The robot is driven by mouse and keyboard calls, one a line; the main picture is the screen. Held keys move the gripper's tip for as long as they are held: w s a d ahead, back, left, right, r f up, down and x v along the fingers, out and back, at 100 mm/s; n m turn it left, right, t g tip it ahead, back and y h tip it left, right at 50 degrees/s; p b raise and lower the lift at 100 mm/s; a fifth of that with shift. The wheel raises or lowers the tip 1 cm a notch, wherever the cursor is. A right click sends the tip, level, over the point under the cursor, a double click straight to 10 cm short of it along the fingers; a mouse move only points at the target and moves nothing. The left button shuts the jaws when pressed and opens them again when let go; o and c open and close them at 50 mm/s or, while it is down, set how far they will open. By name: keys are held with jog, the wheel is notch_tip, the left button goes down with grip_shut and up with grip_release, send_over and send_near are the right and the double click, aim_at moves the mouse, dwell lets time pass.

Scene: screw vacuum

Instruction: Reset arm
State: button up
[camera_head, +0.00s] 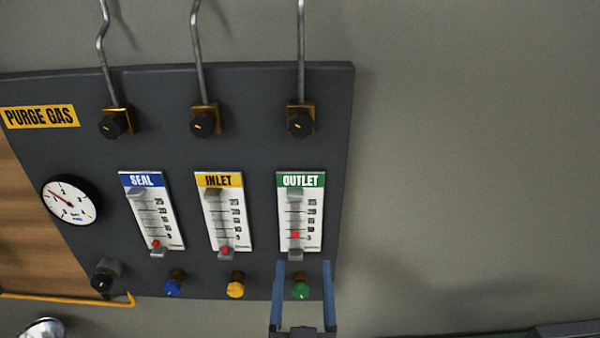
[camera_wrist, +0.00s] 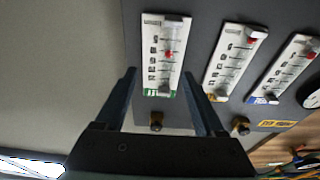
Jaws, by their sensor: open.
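My gripper (camera_head: 302,290) is open, with its two blue fingers pointing up on either side of the green knob (camera_head: 301,290). I cannot tell whether the fingers touch the knob. In the wrist view, my gripper (camera_wrist: 161,85) shows its fingers apart, with the outlet flowmeter (camera_wrist: 164,58) between and beyond them. The outlet flowmeter also shows in the head view (camera_head: 300,215), its red float a little above the lowest mark. The green knob is not visible in the wrist view.
The dark purge gas panel (camera_head: 270,130) carries a seal flowmeter (camera_head: 152,212), an inlet flowmeter (camera_head: 222,210), a round gauge (camera_head: 70,200), a blue knob (camera_head: 173,288), a yellow knob (camera_head: 236,289) and black knobs along the top. Bare wall (camera_head: 470,160) lies to the right.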

notch_tip(320, 180, up, 14)
jog(key=w+r+t, duration=0.1)
jog(key=w+t, duration=0.1)
jog(key=s+r+t, duration=0.2)
jog(key=s+r, duration=0.3)
jog(key=r, duration=0.8)
jog(key=s+r+t, duration=0.3)
jog(key=s+r, duration=0.3)
jog(key=r, duration=0.6)
jog(key=shift+a+r+b, duration=0.25)
jog(key=shift+r+b, duration=0.1)
jog(key=shift+r, duration=0.05)
jog(key=shift+f, duration=0.1)
notch_tip(320, 180, down, 32)
jog(key=b, duration=3.2)
